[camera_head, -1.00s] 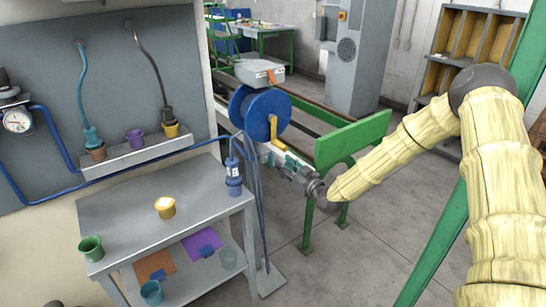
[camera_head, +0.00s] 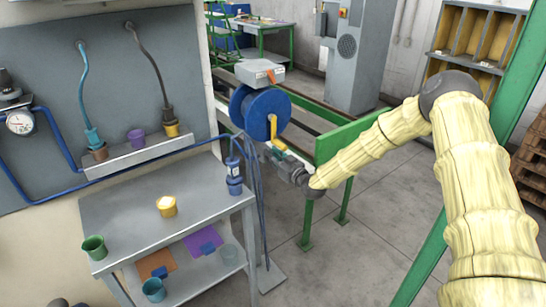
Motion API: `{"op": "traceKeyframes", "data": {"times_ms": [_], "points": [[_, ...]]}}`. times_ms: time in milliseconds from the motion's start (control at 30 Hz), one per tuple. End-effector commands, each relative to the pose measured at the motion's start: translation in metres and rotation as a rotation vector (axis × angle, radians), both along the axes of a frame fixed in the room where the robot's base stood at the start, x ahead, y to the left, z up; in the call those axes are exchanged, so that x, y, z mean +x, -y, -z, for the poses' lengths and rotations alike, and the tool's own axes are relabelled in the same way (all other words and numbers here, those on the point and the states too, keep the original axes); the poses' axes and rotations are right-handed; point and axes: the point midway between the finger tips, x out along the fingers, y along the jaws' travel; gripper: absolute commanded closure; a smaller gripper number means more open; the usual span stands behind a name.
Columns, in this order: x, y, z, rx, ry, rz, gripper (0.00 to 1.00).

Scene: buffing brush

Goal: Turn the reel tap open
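The blue hose reel (camera_head: 258,108) stands on a post beyond the grey bench. A yellow-orange lever (camera_head: 273,127) shows at its front, with a yellow bar (camera_head: 279,145) just below; I take these for the reel tap, but cannot be sure. My gripper (camera_head: 270,154) is just below the yellow parts, pointing left toward the post. I cannot tell whether it touches the tap. Its fingers are small and partly merge with the parts behind, so their opening does not show clearly.
Blue hoses hang beside the post. A green rail (camera_head: 345,135) stands behind my forearm. The floor at centre right is clear.

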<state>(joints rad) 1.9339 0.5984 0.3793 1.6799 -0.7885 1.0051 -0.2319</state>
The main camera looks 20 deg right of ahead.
Motion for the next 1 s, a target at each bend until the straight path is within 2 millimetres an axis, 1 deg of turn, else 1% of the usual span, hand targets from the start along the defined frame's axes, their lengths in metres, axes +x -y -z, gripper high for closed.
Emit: {"op": "traceKeyframes", "data": {"times_ms": [33, 67, 100, 367, 533, 767, 1000], "points": [[0.0, 0.0, 0.0, 0.0, 0.0, 0.0, 0.92], [0.0, 0.0, 0.0, 0.0, 0.0, 0.0, 0.98], [0.0, 0.0, 0.0, 0.0, 0.0, 0.0, 1.0], [0.0, 0.0, 0.0, -0.016, 0.007, 0.0, 1.0], [0.0, -0.002, 0.001, -0.074, 0.028, 0.0, 1.0], [-0.001, -0.006, 0.003, -0.232, 0.085, -0.001, 1.0], [-0.002, -0.011, 0.005, -0.444, 0.165, -0.001, 1.0]]}}
